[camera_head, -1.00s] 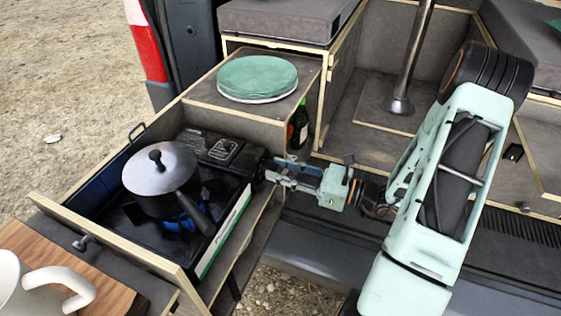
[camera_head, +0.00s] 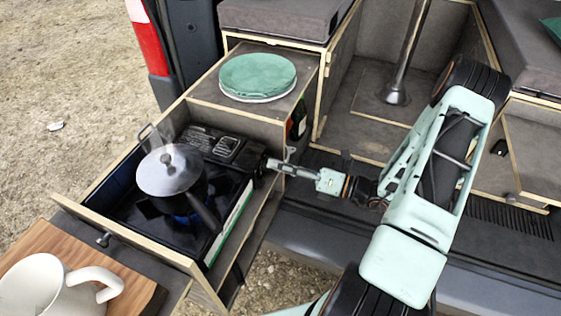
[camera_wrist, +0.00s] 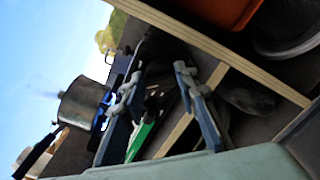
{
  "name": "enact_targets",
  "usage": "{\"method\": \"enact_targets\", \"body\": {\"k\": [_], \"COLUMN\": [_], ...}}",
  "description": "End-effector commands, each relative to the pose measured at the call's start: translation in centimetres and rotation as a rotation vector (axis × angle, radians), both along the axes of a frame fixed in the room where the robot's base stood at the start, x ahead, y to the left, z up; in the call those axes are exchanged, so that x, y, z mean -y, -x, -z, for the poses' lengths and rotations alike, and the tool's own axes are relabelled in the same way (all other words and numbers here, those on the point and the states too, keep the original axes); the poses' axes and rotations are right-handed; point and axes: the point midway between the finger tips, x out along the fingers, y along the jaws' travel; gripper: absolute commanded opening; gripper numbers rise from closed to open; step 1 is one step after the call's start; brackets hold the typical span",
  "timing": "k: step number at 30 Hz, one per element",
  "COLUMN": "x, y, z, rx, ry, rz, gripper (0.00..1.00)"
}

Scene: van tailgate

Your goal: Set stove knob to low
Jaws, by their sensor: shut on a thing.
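The black stove (camera_head: 150,203) sits in the pulled-out wooden drawer. A pot with a metal lid (camera_head: 170,170) stands on it with its handle toward the front. Blue flame (camera_head: 186,217) shows below the pot, and steam rises around it. The dark stove knob (camera_head: 259,170) is at the stove's right end, largely hidden by my gripper (camera_head: 270,164), which reaches in from the right and is shut on it. In the wrist view, the two fingers of my gripper (camera_wrist: 158,76) stand on either side of a dark shape; the knob's setting cannot be read. The pot (camera_wrist: 82,103) shows at left there.
A green-topped round stack (camera_head: 258,77) lies on the cabinet behind the stove. A bottle (camera_head: 298,120) stands in the niche close behind my gripper. A cream mug (camera_head: 40,290) is on a wooden board (camera_head: 60,240) at front left.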

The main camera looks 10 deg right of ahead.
Motion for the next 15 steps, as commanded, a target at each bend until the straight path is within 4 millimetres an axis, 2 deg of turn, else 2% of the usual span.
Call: {"method": "enact_targets", "body": {"k": [15], "x": [0.05], "y": [0.07], "z": [0.18], "rx": [-0.074], "ry": [-0.05], "rz": [0.0], "gripper": [0.04]}}
